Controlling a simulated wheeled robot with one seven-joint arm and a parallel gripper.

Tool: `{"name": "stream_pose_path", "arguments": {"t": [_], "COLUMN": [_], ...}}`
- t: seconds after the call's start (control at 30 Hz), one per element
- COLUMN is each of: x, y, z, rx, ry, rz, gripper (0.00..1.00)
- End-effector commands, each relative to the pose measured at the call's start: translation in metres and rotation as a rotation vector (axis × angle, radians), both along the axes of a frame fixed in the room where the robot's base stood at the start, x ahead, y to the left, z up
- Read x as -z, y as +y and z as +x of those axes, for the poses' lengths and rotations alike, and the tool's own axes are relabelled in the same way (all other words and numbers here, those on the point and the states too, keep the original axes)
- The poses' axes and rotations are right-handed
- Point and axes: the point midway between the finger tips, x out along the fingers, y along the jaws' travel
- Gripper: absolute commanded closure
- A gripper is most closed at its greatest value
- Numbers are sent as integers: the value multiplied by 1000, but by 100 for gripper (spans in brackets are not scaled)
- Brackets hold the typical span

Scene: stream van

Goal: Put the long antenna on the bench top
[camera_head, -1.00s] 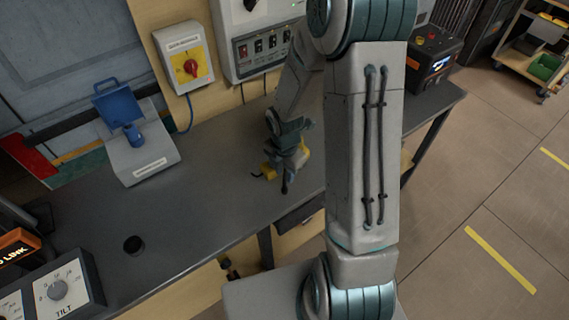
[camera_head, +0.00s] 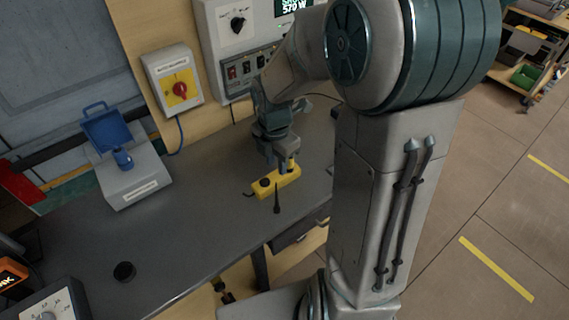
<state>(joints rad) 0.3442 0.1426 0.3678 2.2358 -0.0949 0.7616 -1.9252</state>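A thin black antenna (camera_head: 277,200) stands upright on the grey bench top (camera_head: 200,230), its wider end down, in front of a yellow box (camera_head: 275,183). I take it to be the long antenna. My gripper (camera_head: 281,167) is just above and behind it, over the yellow box. The fingers look apart and do not appear to touch the antenna. The yellow box has dark round parts on top, one partly hidden by the fingers.
A grey box with a blue lid (camera_head: 135,180) stands at the left of the bench. A dark round spot (camera_head: 124,271) is near the front edge. A switch box (camera_head: 173,80) and control panel (camera_head: 240,50) are behind. Bare bench lies left of the antenna.

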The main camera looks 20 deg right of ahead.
Motion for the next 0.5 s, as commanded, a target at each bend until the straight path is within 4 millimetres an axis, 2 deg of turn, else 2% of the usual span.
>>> {"name": "stream_pose_path", "arguments": {"t": [0.27,0.5], "x": [-50,-88], "y": [-1,0], "z": [-35,-73], "rx": [580,1145], "ry": [-115,-216], "rz": [-18,70], "gripper": [71,71]}}
